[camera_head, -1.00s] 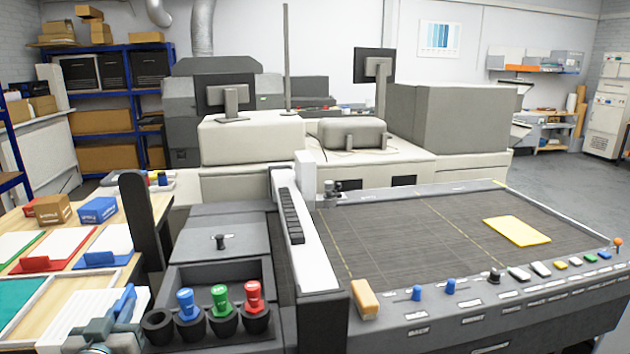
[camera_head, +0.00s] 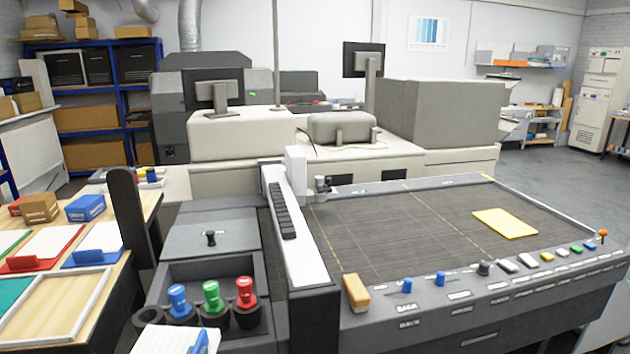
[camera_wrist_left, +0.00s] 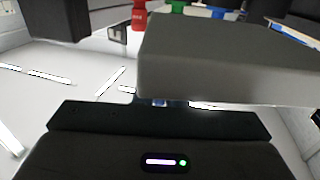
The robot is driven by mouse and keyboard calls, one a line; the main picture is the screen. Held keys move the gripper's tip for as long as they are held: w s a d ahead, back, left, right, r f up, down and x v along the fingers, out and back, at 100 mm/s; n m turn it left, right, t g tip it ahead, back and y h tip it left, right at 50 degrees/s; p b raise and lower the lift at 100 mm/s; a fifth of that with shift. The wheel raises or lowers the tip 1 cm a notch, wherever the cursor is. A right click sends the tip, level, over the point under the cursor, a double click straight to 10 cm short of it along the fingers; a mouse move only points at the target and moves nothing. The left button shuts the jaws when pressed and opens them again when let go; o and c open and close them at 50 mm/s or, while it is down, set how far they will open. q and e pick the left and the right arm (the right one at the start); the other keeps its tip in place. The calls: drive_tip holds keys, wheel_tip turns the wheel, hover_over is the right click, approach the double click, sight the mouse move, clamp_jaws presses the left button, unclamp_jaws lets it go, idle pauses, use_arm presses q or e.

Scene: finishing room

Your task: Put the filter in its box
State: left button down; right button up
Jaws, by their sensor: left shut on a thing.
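A flat white ribbed panel with a blue tab, which looks like the filter (camera_head: 165,342), is at the bottom edge of the head view, just in front of the coloured-topped bottles. My left gripper (camera_wrist_left: 158,102) is shut on it at the tab; its jaws are mostly below the head view. A large grey slab (camera_wrist_left: 235,65) fills the middle of the left wrist view; I cannot tell whether it is the filter's shaded side. An open dark compartment (camera_head: 200,270) lies behind the bottles, beside a knobbed lid (camera_head: 215,232). I cannot tell which is the box. My right gripper is not in view.
Blue (camera_head: 178,297), green (camera_head: 212,295) and red (camera_head: 245,292) tops stand in dark cups. A dark upright post (camera_head: 130,215) stands left of the console. A wooden table (camera_head: 120,290) with small boxes and trays is at left. The cutting bed (camera_head: 400,235) holds a yellow sheet.

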use_arm(q)
drive_tip(key=shift+s+d, duration=0.25)
drive_tip(key=shift+d, duration=0.15)
drive_tip(key=s+f, duration=0.4)
drive_tip(key=f, duration=0.2)
drive_tip(key=shift+s, duration=0.4)
idle(0.4)
